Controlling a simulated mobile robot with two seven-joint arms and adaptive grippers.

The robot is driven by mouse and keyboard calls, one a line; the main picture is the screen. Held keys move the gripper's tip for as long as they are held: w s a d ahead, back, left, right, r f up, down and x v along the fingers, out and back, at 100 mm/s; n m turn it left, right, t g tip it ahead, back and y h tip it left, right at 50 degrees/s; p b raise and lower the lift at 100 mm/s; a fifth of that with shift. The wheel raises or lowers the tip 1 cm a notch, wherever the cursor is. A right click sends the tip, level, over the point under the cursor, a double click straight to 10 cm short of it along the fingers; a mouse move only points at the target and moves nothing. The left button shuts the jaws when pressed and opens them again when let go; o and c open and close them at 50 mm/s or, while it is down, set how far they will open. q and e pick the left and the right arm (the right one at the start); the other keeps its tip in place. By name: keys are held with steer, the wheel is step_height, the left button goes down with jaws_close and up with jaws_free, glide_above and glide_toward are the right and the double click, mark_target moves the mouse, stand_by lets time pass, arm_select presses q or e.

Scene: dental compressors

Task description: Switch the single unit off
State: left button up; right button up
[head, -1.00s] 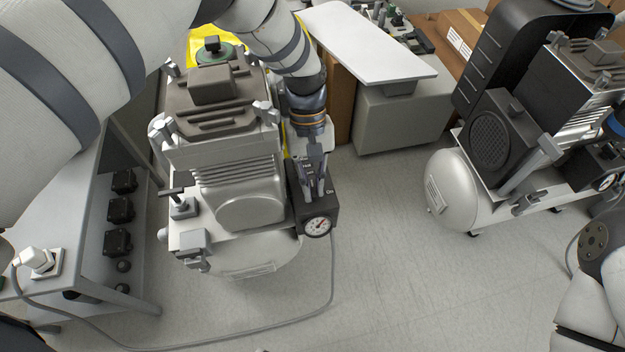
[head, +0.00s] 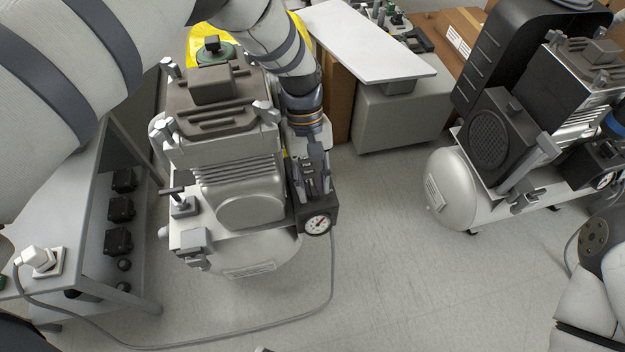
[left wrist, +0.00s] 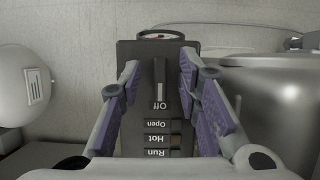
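A silver compressor (head: 236,190) with a brown top stands at left in the head view. Its black switch box (head: 334,212) with a round gauge (head: 317,224) is on its right side. My left gripper (head: 315,192) is over this box. In the left wrist view, the box (left wrist: 150,132) carries a dark switch lever (left wrist: 159,78) with an upside-down "Off" label beside its near end. The open fingers of my left gripper (left wrist: 160,66) stand on either side of the lever, with gaps visible between pads and lever.
A second compressor (head: 455,190) with a black housing stands at right. A grey table (head: 60,215) with sockets stands at left, and a cable (head: 290,318) runs over the floor. The floor between the compressors is clear. A white-topped bench (head: 370,45) is behind.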

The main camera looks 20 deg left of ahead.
arm_select(q)
steer(key=shift+r, duration=0.1)
steer(key=v, duration=1.2)
